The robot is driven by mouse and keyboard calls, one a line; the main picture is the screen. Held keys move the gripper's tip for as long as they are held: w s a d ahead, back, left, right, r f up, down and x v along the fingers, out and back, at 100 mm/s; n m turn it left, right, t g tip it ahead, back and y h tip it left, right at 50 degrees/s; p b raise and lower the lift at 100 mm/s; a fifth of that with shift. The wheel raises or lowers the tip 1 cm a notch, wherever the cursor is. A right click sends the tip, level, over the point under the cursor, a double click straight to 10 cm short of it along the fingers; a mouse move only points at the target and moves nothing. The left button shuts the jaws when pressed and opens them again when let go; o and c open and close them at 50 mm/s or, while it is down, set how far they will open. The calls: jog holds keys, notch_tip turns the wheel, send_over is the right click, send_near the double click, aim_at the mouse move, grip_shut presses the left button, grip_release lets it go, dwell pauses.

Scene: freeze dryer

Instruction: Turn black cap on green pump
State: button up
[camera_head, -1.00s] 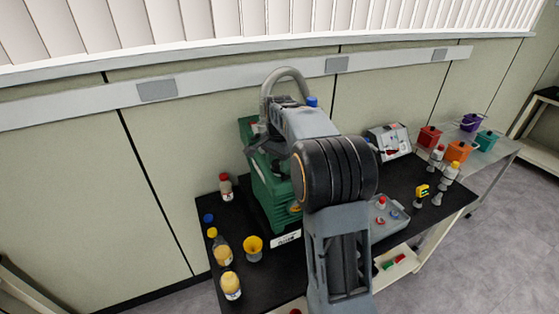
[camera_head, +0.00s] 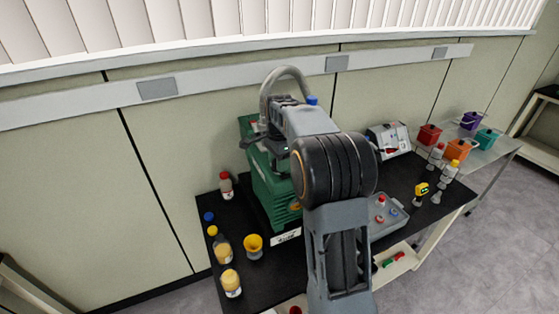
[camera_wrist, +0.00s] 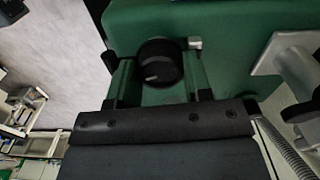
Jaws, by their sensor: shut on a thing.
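The green pump (camera_head: 268,190) stands on the black table top, with a grey curved hose rising behind it. In the wrist view its green body (camera_wrist: 230,35) fills the upper middle. The black cap (camera_wrist: 158,63) is a round knob on the pump with a small light mark on its face. My gripper (camera_wrist: 160,80) has one finger on each side of the cap and is shut on it. In the head view my gripper (camera_head: 262,138) is over the pump's top, and my arm hides the cap there.
A red-capped bottle (camera_head: 226,186) stands left of the pump. A yellow funnel cup (camera_head: 253,246) and yellow-labelled bottles (camera_head: 231,283) stand at the front left. A grey tray (camera_head: 385,222) lies right of my arm. Coloured baskets (camera_head: 457,148) sit on the far right table.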

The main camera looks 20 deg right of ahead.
jog(key=o, duration=0.9)
jog(key=shift+r, duration=0.1)
notch_tip(320, 180, up, 3)
jog(key=p, duration=0.2)
jog(key=shift+p, duration=0.35)
jog(key=shift+r, duration=2.45)
